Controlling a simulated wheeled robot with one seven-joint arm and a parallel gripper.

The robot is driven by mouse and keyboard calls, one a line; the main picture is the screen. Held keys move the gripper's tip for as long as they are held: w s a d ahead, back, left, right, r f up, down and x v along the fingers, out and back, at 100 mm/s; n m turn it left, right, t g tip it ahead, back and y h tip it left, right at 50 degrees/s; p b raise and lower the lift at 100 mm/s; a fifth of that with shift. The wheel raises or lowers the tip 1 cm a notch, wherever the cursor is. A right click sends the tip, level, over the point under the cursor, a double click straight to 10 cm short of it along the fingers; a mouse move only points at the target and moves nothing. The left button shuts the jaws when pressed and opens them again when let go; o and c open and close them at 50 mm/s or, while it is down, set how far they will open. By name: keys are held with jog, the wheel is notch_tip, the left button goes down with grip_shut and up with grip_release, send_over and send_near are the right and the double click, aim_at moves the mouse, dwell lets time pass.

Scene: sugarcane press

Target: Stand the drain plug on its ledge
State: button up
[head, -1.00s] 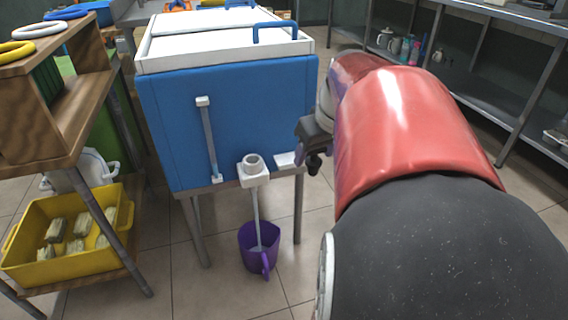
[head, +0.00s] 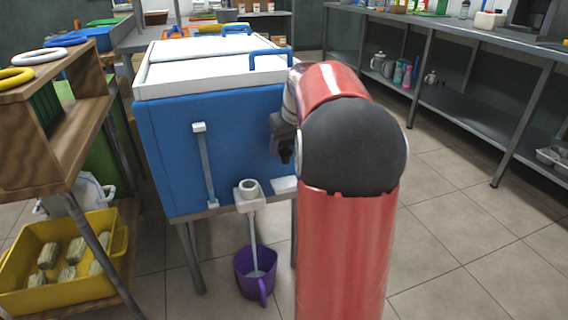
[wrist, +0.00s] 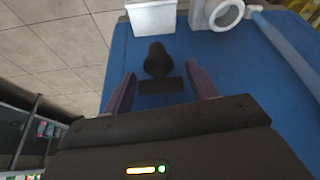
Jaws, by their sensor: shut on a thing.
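The dark drain plug (wrist: 157,62) is in my gripper (wrist: 162,88), between the two fingers, in the wrist view. In the head view my gripper (head: 284,140) is beside the blue cooler's front right, with the plug (head: 285,156) at its lower end. The white ledge (head: 284,185) is on the cooler's front, below the plug in the picture, with a visible gap. The ledge also shows in the wrist view (wrist: 153,16), beyond the plug. The white drain spout (head: 249,190) is left of the ledge. Finger contact on the plug is dark and hard to make out.
The blue cooler (head: 170,150) has a white lid (head: 190,70). A purple jug (head: 255,272) stands on the floor under the spout. A wooden shelf (head: 60,150) and yellow crate (head: 65,255) are at left. Open floor and a metal rack (head: 460,115) are at right.

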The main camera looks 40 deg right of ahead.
aim_at(288, 160)
notch_tip(288, 160, down, 3)
jog(key=shift+r+b, duration=0.2)
jog(key=shift+b, duration=0.2)
jog(key=shift+w+f+b, duration=0.15)
jog(key=shift+f+b, duration=0.35)
jog(key=shift+f, duration=1.7)
jog(key=shift+f, duration=0.1)
jog(key=o, duration=1.2)
